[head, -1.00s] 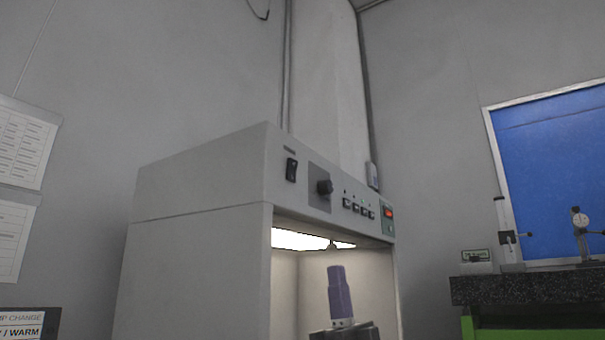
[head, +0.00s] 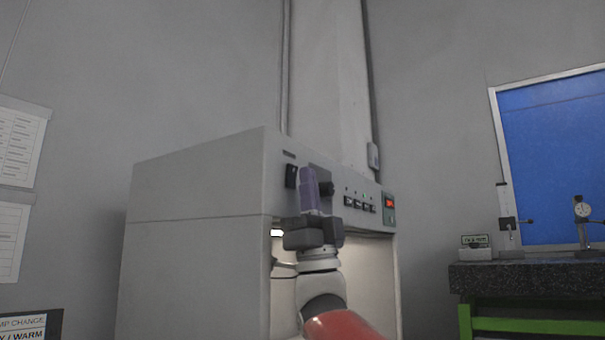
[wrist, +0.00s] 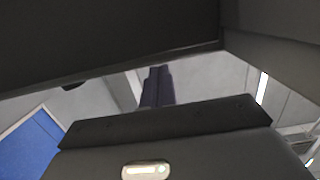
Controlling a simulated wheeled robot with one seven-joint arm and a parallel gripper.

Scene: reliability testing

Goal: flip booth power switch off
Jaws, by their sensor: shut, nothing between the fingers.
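The booth (head: 200,190) is a light grey cabinet with a control panel along its top front. The black power rocker switch (head: 290,176) is at the panel's left end in the head view. My gripper (head: 308,172) is raised in front of the panel, its purple fingers shut and empty, pointing up. The fingertips appear just right of the switch and partly cover the panel near the black knob (head: 326,188). I cannot tell whether they touch the panel. In the wrist view the shut fingers (wrist: 157,84) show, but the switch is not recognisable.
Several small buttons (head: 360,203) and a red lit display (head: 389,201) sit on the panel's right. A dark stone table (head: 530,279) with gauges stands at the right, before a blue board (head: 555,150). The booth's lit opening is below the panel.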

